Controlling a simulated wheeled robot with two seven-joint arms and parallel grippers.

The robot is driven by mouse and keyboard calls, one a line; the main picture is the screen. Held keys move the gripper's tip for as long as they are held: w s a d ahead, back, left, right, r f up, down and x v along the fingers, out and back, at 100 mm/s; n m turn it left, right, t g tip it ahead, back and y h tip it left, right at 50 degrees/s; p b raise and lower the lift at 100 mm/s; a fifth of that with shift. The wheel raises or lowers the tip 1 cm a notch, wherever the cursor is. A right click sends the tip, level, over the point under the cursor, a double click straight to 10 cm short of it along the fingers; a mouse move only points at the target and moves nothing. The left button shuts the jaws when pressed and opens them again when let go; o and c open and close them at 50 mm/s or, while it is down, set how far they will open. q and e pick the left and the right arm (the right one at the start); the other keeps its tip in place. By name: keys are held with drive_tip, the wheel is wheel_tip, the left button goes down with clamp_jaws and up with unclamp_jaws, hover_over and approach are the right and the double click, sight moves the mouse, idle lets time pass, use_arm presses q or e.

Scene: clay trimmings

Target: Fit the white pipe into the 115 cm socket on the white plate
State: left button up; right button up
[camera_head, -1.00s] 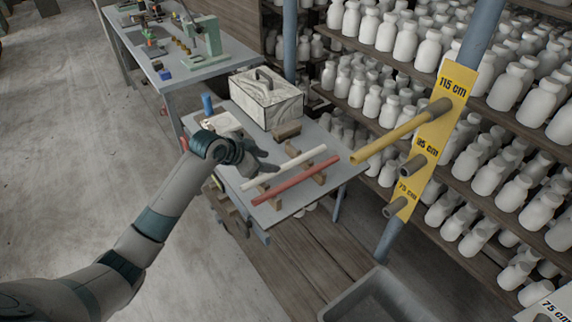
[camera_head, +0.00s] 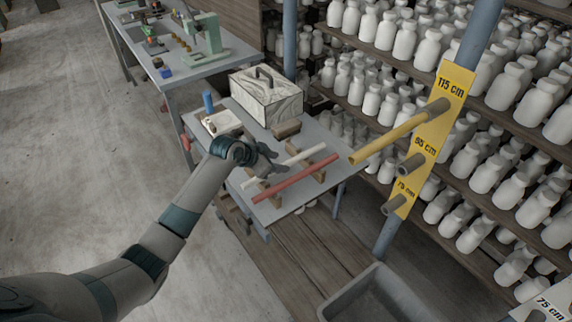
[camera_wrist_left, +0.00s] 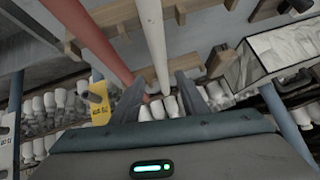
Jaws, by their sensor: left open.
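The white pipe (camera_head: 306,161) lies across wooden blocks on the small grey table, beside and roughly parallel to a red pipe (camera_head: 296,179). My left gripper (camera_head: 276,167) is open over the white pipe and hides part of it. In the left wrist view the white pipe (camera_wrist_left: 153,40) runs between the two spread fingers (camera_wrist_left: 158,90); I cannot tell whether they touch it. The white plate (camera_head: 545,300) shows only in part at the bottom right corner, with a 75 cm label; its 115 cm socket is out of the head view. My right gripper is not in view.
A yellow plate (camera_head: 433,132) on a blue post carries several sockets; a yellow pipe (camera_head: 389,138) sits in its 115 cm one. A marbled box (camera_head: 267,97) stands behind the pipes. A grey bin (camera_head: 375,295) is in front. Shelves of white bottles stand behind.

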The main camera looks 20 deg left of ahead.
sight(286, 163)
use_arm(q)
drive_tip(key=shift+w+d+f+p, duration=0.15)
drive_tip(key=shift+w+f+p, duration=0.25)
drive_tip(key=shift+w, duration=0.1)
drive_tip(key=shift+p+x, duration=0.35)
drive_tip(key=shift+x, duration=1.35)
drive_tip(key=shift+f, duration=0.1)
clamp_jaws()
